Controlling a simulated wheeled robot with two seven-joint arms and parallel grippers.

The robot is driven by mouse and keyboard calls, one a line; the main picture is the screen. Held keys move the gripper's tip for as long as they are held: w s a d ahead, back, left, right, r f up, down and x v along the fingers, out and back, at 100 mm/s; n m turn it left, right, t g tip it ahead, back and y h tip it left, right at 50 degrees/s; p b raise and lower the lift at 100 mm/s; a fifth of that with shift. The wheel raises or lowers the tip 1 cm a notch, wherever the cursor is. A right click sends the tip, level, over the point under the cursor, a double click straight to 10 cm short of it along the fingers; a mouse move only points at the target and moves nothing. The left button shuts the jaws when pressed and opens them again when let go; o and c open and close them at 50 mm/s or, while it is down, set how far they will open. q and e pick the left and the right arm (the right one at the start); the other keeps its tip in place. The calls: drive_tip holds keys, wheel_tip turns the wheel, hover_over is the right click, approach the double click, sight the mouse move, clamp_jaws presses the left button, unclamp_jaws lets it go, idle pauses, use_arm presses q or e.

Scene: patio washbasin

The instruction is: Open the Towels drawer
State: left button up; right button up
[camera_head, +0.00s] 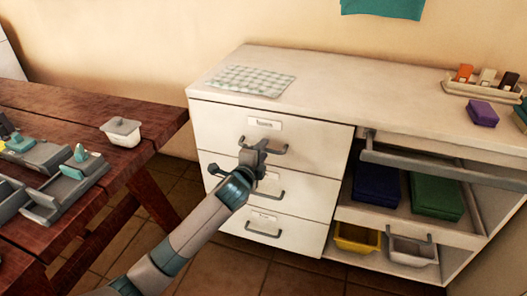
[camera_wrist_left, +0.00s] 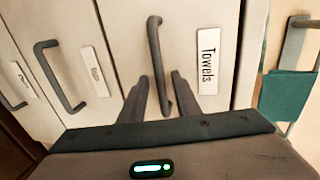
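The Towels drawer (camera_head: 225,125) is the top one in the white cabinet, and its front looks flush and closed. Its label (camera_wrist_left: 207,66) reads "Towels" in the left wrist view. Its dark bar handle (camera_wrist_left: 155,45) also shows in the head view (camera_head: 280,152), partly hidden by my gripper. My left gripper (camera_head: 262,148) is at this handle. In the left wrist view its two fingers (camera_wrist_left: 160,78) are apart, with the handle's lower part between them and gaps visible at the tips. My right gripper is not in view.
Two closed drawers with handles (camera_head: 268,195) lie below. To the right are open shelves with blue (camera_head: 377,184) and green (camera_head: 436,197) stacks and a grey rail (camera_head: 430,168). A wooden table (camera_head: 155,120) stands at left. A checked cloth (camera_head: 250,80) lies on the counter.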

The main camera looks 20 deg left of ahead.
use_arm(q)
drive_tip(key=shift+w+f, duration=0.15)
drive_tip(key=shift+w, duration=0.45)
clamp_jaws()
drive_tip(key=shift+s, duration=0.15)
